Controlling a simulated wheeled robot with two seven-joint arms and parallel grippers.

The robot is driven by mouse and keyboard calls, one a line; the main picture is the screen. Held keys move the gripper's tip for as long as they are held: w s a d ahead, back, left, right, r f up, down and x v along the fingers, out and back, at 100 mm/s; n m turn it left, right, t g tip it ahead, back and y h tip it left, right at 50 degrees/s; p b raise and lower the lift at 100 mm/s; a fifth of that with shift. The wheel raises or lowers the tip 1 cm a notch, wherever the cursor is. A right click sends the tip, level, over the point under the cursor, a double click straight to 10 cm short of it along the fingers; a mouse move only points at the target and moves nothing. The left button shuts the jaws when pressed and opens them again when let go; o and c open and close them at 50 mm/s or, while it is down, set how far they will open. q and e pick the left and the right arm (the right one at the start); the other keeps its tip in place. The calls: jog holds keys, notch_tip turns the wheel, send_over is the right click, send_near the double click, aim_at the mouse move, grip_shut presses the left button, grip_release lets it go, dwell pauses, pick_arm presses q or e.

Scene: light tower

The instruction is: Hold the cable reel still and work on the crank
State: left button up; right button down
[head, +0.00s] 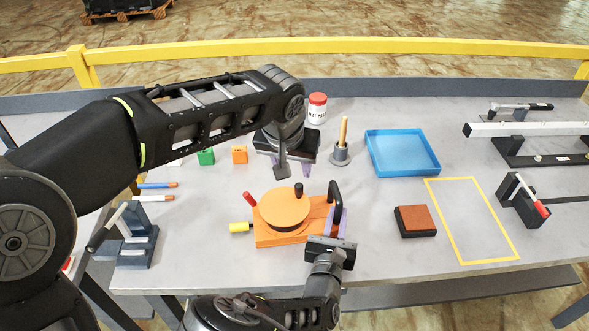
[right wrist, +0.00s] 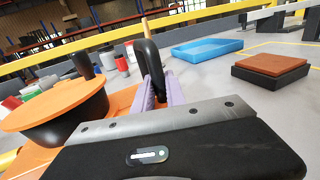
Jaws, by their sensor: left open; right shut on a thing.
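The cable reel is an orange drum (head: 286,210) on an orange base (head: 268,237). A black knob (head: 299,190) stands on top, and a yellow grip (head: 240,227) sticks out at its left side. A black upright handle (head: 334,196) rises at its right end. My right gripper (head: 339,222) is at this end, its purple fingers shut on the black handle; the right wrist view shows the fingers around the handle (right wrist: 149,67). My left gripper (head: 284,167) is open and empty behind the drum, pointing down, apart from the reel. My left arm hides part of the table behind it.
A grey holder with a wooden-handled tool (head: 341,153), a white jar with red lid (head: 317,108) and a blue tray (head: 401,153) stand behind. Green (head: 206,157) and orange blocks (head: 239,154) lie left. A brown-topped block (head: 415,221) sits right, beside a yellow outline (head: 471,220).

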jog(key=c, duration=1.3)
grip_release()
jog(key=v, duration=0.7)
jog(key=shift+s+a, duration=0.1)
jog(key=shift+s, duration=0.15)
